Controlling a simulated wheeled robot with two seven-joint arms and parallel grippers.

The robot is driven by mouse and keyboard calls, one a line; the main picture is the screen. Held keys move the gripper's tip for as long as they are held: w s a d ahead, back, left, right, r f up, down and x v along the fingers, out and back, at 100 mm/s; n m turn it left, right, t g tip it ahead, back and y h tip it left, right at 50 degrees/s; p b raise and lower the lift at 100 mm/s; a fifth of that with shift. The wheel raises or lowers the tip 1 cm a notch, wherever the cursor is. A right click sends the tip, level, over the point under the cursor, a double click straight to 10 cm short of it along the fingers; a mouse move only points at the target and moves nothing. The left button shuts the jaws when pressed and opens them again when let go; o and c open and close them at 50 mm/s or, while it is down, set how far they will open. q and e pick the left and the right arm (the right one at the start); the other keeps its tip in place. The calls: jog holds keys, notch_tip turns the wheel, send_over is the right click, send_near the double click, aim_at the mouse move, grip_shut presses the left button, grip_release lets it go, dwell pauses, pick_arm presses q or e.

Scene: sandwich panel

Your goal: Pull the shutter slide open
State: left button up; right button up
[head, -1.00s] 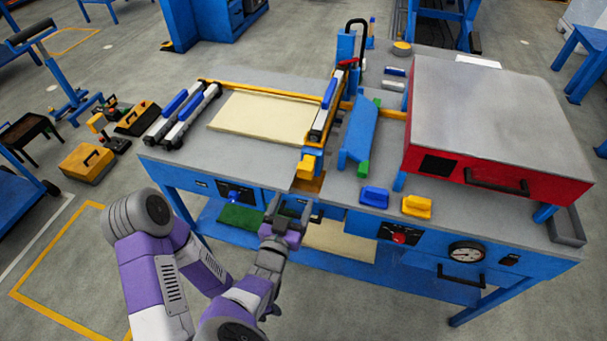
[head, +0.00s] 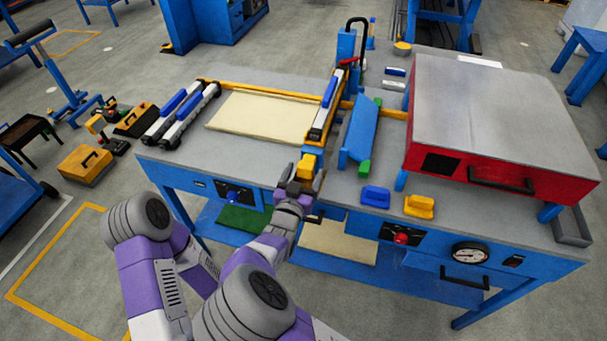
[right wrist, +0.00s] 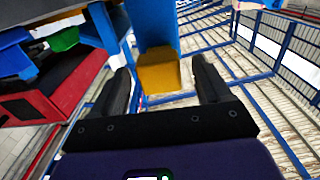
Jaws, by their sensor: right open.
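A blue and white slide unit (head: 325,110) lies across the orange rail over the bench, with a yellow block handle (head: 306,163) at its front end. My right gripper (head: 299,183) is open at this handle in the head view. In the right wrist view, the yellow handle (right wrist: 158,75) sits between the two open black fingers of the gripper (right wrist: 161,72), below a blue upright part. I cannot tell whether a finger touches it. My left gripper is not in view.
A cream panel (head: 265,115) lies on the bench (head: 225,165) left of the slide. A red box with a grey lid (head: 495,120) stands at right. Small blue (head: 375,196) and yellow (head: 419,205) blocks lie near the front edge. Control panels and a gauge (head: 470,252) line the front.

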aim_at(304, 174)
jog(key=c, duration=0.9)
jog(key=shift+s, duration=0.1)
jog(key=shift+p+v, duration=0.5)
jog(key=shift+v, duration=1.8)
jog(key=o, duration=0.9)
jog(key=p+v, duration=0.2)
jog(key=v, duration=0.7)
